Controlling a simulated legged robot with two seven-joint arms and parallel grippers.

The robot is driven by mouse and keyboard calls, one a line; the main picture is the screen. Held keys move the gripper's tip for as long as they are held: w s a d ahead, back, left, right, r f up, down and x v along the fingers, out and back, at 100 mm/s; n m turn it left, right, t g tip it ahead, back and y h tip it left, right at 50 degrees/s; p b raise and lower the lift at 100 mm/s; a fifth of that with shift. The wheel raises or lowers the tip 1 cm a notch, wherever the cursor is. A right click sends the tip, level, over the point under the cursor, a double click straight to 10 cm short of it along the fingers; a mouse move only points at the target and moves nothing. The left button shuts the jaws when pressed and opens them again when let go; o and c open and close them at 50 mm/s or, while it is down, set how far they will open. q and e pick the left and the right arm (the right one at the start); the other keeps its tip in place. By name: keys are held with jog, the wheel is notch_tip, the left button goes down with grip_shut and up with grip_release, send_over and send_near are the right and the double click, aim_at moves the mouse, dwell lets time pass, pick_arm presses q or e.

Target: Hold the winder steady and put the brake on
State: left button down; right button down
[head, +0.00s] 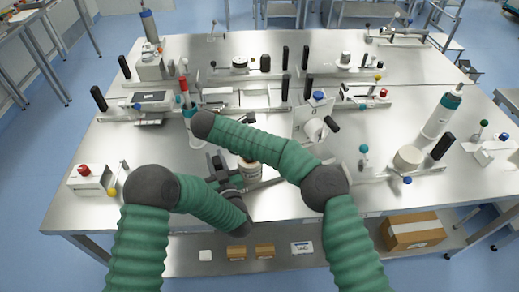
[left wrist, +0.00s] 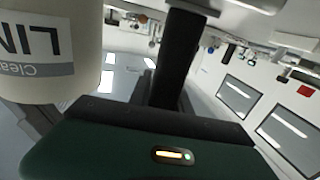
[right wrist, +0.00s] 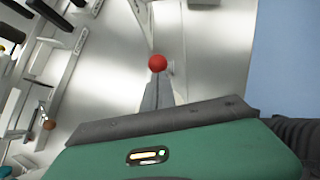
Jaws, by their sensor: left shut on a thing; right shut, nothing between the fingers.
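A white roll (head: 250,171) stands near the table's front middle, partly behind my right forearm. A white labelled cylinder (left wrist: 45,50) fills the left side of the left wrist view, close to my left gripper (head: 230,172). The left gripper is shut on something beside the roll. A dark upright bar (left wrist: 178,60) shows at its jaws; I cannot tell handle from finger. My right gripper (right wrist: 157,95) is shut and empty. A red ball knob (right wrist: 157,62) shows just past its fingertips; contact is unclear. In the head view the right fingers are hidden. I cannot single out the brake.
A box with a red button (head: 84,170) sits at the table's left front. Several handles and knobs fill the back. The front right tabletop (head: 300,203) has bare room.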

pick_arm(q)
jog(key=shift+s+a+f, duration=0.15)
jog(key=shift+a+f, duration=0.05)
jog(key=shift+f, duration=0.45)
jog(key=shift+d, duration=0.1)
pick_arm(e)
jog(key=w+d+r+g+y, duration=0.1)
jog(key=w+d+y, duration=0.1)
jog(key=d+y, duration=0.3)
jog(key=shift+w+d+r+g, duration=0.3)
jog(key=shift+d+r+g, duration=0.1)
jog(key=shift+d, duration=1.4)
jog(key=d+v, duration=0.1)
jog(key=v, duration=0.9)
jog(key=shift+r, duration=0.2)
pick_arm(q)
jog(key=shift+d+r, duration=0.1)
jog(key=shift+r, duration=0.25)
pick_arm(e)
jog(key=shift+r, duration=0.15)
